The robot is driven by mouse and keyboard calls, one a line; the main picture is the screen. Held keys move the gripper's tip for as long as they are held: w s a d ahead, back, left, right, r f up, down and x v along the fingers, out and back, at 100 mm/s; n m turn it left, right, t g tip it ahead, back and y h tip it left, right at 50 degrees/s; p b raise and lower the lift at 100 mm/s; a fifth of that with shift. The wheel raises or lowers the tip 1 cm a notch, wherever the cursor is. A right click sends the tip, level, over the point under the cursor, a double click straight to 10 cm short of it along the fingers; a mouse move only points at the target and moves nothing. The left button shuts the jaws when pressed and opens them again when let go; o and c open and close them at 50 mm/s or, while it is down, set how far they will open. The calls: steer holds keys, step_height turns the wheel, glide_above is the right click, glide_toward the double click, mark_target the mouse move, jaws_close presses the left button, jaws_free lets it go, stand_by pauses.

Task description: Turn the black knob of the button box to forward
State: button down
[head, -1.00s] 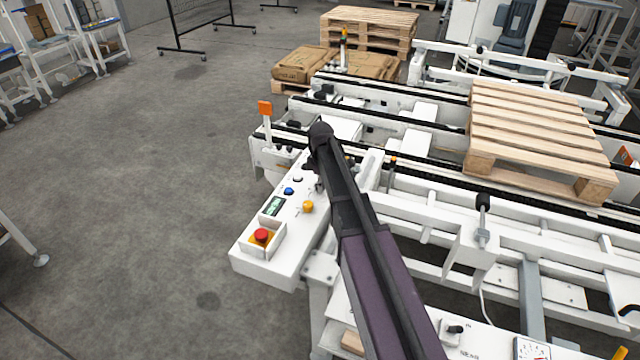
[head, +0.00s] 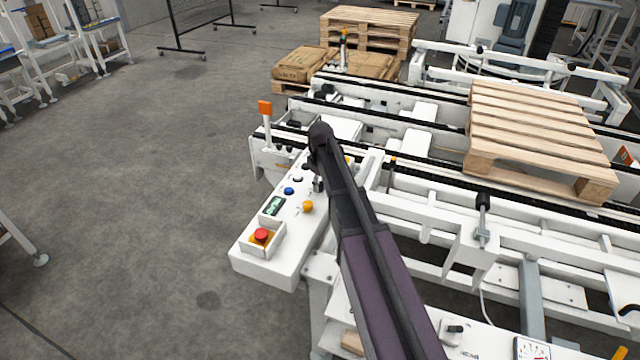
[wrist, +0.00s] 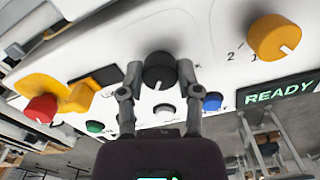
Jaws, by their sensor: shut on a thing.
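The black knob (wrist: 160,68) sits in the middle of the wrist view, on the white face of the button box (wrist: 190,25). A white mark on its lower edge points down in that picture, slightly left. My gripper (wrist: 157,80) has one finger on each side of the knob and is shut on it. In the head view, the button box (head: 262,272) lies below and left of my dark arm. My gripper (head: 318,185) is at its far part, and the arm hides the knob there. The knob's position labels are mostly covered.
Near the fingers are a blue button (wrist: 212,101), a green button (wrist: 95,127) and a white button (wrist: 164,110). A yellow knob (wrist: 274,37) and a READY display (wrist: 276,95) are to the right. A red emergency button (head: 261,236) is at the box's near end. Conveyor rails lie right.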

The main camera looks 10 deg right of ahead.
steer(key=shift+m, duration=0.6)
steer(key=shift+c, duration=1.5)
jaws_free()
